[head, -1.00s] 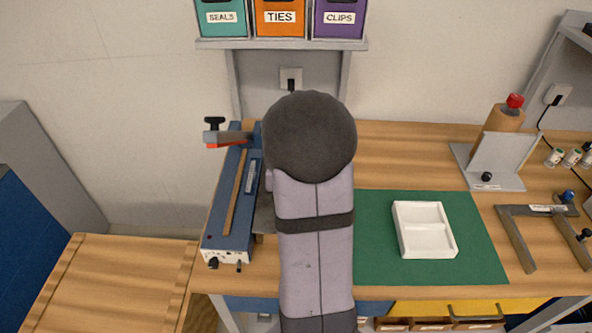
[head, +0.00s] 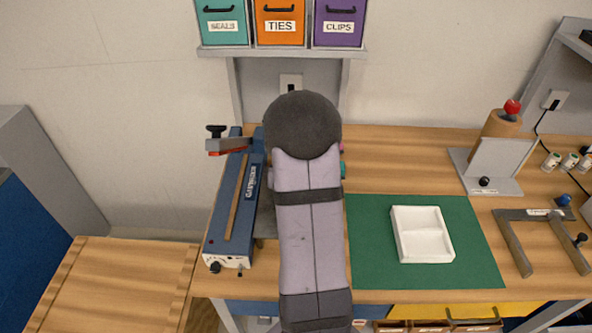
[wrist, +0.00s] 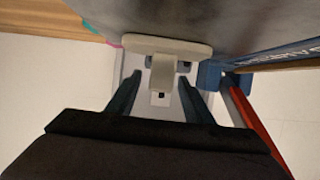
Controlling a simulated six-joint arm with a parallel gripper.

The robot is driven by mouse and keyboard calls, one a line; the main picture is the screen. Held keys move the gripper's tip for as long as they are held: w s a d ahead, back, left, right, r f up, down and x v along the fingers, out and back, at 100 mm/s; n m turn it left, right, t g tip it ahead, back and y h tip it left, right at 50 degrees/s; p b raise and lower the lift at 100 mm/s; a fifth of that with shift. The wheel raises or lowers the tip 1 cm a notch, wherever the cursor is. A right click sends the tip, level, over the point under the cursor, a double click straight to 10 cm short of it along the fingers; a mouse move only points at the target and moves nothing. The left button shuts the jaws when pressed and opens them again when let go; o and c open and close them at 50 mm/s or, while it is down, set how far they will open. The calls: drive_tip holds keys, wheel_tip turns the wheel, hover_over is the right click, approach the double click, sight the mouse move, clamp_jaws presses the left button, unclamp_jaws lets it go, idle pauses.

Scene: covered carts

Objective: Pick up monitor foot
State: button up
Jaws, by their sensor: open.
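My gripper (wrist: 160,82) is open, with one dark blue finger on each side of the stem. I cannot tell whether either finger touches it. A large grey surface (wrist: 220,22) lies just beyond the bar. In the head view my own arm hides the gripper and the piece.
A blue sealer (head: 231,225) stands left of my arm. A green mat (head: 475,262) with a white divided tray (head: 450,254) lies to the right. Labelled bins (head: 281,26) sit on a shelf above. A grey frame (head: 513,246) lies at the far right.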

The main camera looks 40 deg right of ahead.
drive_tip(key=shift+p+x, duration=0.35)
drive_tip(key=shift+x, duration=1)
clamp_jaws()
drive_tip(key=shift+r, duration=0.15)
wheel_tip(320, 180, up, 10)
drive_tip(key=b, duration=0.1)
drive_tip(key=shift+b, duration=0.35)
